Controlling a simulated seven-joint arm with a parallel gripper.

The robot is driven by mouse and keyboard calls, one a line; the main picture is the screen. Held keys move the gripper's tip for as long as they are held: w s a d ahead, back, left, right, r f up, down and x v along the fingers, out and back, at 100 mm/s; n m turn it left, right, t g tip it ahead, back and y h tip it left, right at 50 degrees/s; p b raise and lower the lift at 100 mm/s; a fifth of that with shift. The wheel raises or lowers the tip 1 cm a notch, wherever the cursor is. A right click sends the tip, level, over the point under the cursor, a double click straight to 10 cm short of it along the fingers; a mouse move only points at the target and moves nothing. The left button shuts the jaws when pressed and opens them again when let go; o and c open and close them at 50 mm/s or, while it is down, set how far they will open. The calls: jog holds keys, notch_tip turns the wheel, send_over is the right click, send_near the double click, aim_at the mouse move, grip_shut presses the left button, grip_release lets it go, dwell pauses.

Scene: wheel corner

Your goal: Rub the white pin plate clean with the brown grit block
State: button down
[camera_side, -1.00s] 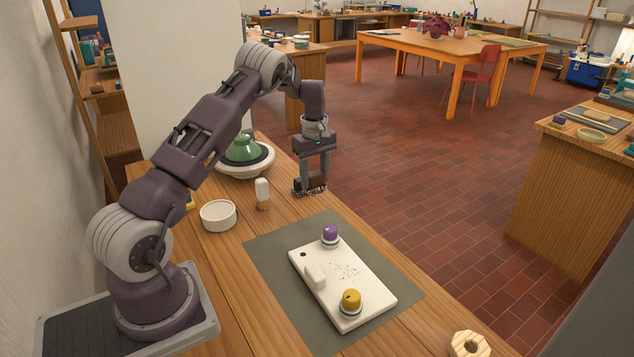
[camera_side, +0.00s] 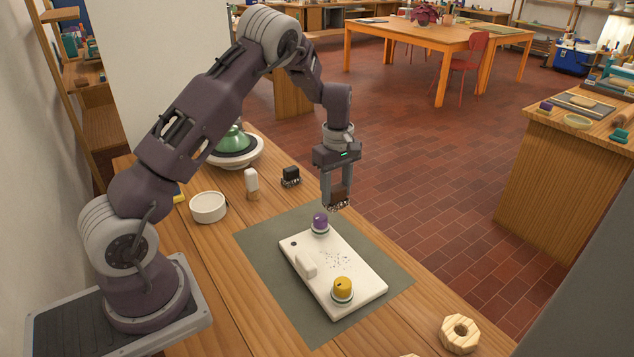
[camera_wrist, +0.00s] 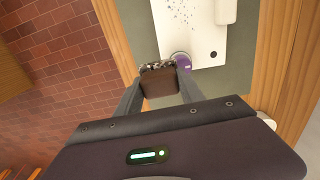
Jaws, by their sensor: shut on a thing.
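The white pin plate (camera_side: 351,293) lies on a grey-green mat (camera_side: 262,262). Dark specks (camera_side: 336,260) are scattered over its middle. A purple knob (camera_side: 320,221), a yellow knob (camera_side: 343,287) and a white raised block (camera_side: 306,265) stand on it. My gripper (camera_side: 337,198) is shut on the brown grit block (camera_side: 339,193), holding it in the air near the plate's far end, by the purple knob. The wrist view shows the brown block (camera_wrist: 160,86) between the fingers, its grey speckled edge facing the plate (camera_wrist: 205,48).
A black block (camera_side: 291,176) stands on the bench beyond the mat, beside a white-topped bottle (camera_side: 252,182). A white bowl (camera_side: 208,207) and a green-topped wheel (camera_side: 234,150) are to the left. A wooden nut (camera_side: 461,334) lies at the near right.

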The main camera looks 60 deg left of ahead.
jog(key=s+d, duration=0.3)
jog(key=d, duration=0.4)
jog(key=s+d, duration=0.3)
jog(key=d, duration=0.4)
jog(key=shift+s+f, duration=0.1)
jog(key=shift+f, duration=4)
jog(key=shift+a+r, duration=0.3)
jog(key=shift+a, duration=0.2)
jog(key=shift+a+f, duration=0.2)
jog(key=shift+a, duration=0.15)
jog(key=shift+w+a, duration=0.15)
jog(key=shift+a, duration=1.95)
jog(key=shift+w+a, duration=0.15)
jog(key=shift+a, duration=1.9)
jog(key=shift+s+d, duration=0.15)
jog(key=shift+d, duration=2.3)
jog(key=shift+s+d, duration=0.15)
jog(key=shift+d, duration=2.3)
jog(key=shift+s+d, duration=0.15)
jog(key=shift+s, duration=0.05)
jog(key=shift+w+a, duration=0.15)
jog(key=shift+a, duration=2.35)
jog(key=shift+w+a, duration=0.15)
jog(key=shift+a, duration=2.35)
jog(key=shift+s+d+r, duration=0.1)
jog(key=shift+s+d, duration=0.05)
jog(key=shift+d, duration=2.4)
jog(key=shift+s+d, duration=0.1)
jog(key=shift+d, duration=2.4)
notch_tip(320, 180, up, 8)
